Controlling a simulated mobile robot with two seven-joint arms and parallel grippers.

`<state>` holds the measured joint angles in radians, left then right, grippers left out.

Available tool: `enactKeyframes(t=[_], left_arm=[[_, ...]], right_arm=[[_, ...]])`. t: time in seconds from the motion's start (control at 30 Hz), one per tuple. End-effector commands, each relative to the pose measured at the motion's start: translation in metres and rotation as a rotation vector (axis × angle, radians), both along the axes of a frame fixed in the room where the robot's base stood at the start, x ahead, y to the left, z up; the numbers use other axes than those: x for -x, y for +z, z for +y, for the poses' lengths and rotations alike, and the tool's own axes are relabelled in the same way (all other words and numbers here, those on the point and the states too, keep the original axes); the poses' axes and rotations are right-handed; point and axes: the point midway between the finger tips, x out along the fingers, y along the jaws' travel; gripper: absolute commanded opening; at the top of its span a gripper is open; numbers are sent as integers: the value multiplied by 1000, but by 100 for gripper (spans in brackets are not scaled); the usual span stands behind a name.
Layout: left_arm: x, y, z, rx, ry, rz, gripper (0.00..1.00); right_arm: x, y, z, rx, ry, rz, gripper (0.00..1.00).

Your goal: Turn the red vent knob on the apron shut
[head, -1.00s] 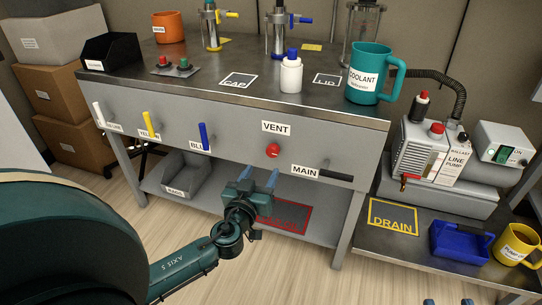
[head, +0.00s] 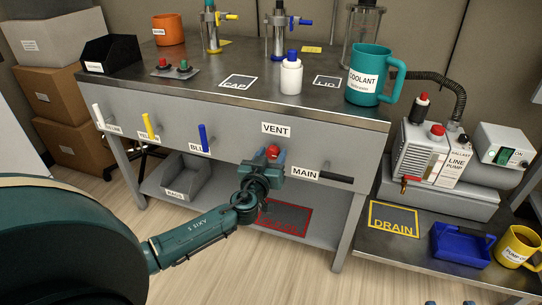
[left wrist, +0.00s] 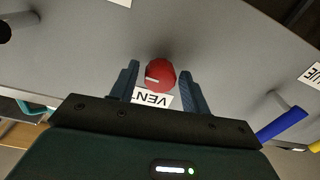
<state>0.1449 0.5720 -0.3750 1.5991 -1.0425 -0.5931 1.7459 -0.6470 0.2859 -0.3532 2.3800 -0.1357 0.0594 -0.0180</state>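The red vent knob (head: 273,151) is on the grey front apron, under the VENT label (head: 276,129). In the left wrist view the knob (left wrist: 160,74) shows a short white mark on its face. My left gripper (head: 272,155) is at the apron with its fingers on either side of the knob. In the left wrist view my left gripper (left wrist: 161,82) is open, with a gap between each finger and the knob. Only the blue fingertips of my right gripper (head: 448,302) show at the bottom edge, apart and with nothing between them.
The black MAIN handle (head: 336,178) sticks out right of the knob. Blue (head: 203,138), yellow (head: 148,126) and white (head: 98,116) handles are to the left. A teal coolant mug (head: 368,75) stands on the bench top above. The floor in front is clear.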

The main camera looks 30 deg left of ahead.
Motion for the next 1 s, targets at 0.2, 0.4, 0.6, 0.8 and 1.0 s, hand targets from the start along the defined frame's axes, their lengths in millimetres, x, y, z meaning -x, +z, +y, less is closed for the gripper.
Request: enactKeyframes(t=[0.2, 0.4, 0.6, 0.8, 1.0], left_arm=[[0, 0, 0, 0, 0, 0, 29], [0, 0, 0, 0, 0, 0, 12], [0, 0, 0, -6, 0, 2, 9], [0, -1, 0, -59, 0, 14, 9], [1, -2, 0, -185, 2, 44, 9]], right_arm=[[0, 0, 0, -1, 1, -2, 36], [0, 1, 0, -1, 1, -3, 36], [0, 0, 1, -1, 2, -3, 36], [0, -3, 1, -5, 3, 0, 36], [0, -5, 1, -17, 6, 3, 36]])
